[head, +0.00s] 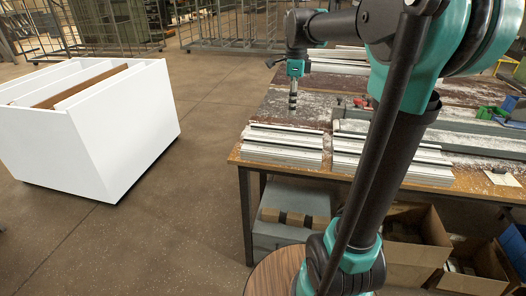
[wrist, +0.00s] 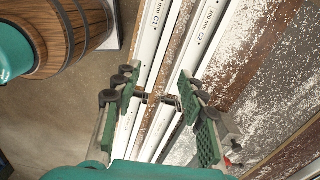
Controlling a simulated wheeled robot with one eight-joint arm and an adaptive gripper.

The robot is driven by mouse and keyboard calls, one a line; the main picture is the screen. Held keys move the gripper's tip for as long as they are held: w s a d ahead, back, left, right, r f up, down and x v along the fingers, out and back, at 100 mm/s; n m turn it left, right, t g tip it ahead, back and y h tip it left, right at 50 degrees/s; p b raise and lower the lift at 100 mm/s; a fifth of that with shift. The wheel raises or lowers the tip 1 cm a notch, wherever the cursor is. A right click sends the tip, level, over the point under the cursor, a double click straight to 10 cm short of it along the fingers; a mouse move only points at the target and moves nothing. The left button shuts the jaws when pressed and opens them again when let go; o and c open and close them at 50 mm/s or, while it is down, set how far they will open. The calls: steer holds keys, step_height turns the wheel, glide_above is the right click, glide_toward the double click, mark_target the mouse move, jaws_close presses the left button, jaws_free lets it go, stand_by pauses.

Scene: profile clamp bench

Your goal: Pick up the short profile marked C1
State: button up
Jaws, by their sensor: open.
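My gripper (head: 293,100) hangs above the left side of the workbench, behind the front profiles. It also shows in the wrist view (wrist: 160,98), open and empty, with green pads spread apart. Two pale marked profiles lie below it in the wrist view: a left one (wrist: 154,45) and a right one (wrist: 203,45).
More profiles (head: 390,163) lie at the front right of the bench (head: 245,172). A wooden barrel (wrist: 75,35) is left in the wrist view. A white crate (head: 120,130) stands on open floor at left.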

steer(key=w+a+r+m, duration=0.1)
steer(key=a, duration=0.1)
glide_above(284, 142)
step_height(284, 142, down, 12)
steer(key=shift+s+r, duration=0.1)
steer(key=f, duration=0.4)
steer(key=shift+w+a, duration=0.25)
steer(key=shift+w, duration=0.05)
steer(key=shift+f, duration=0.55)
jaws_close()
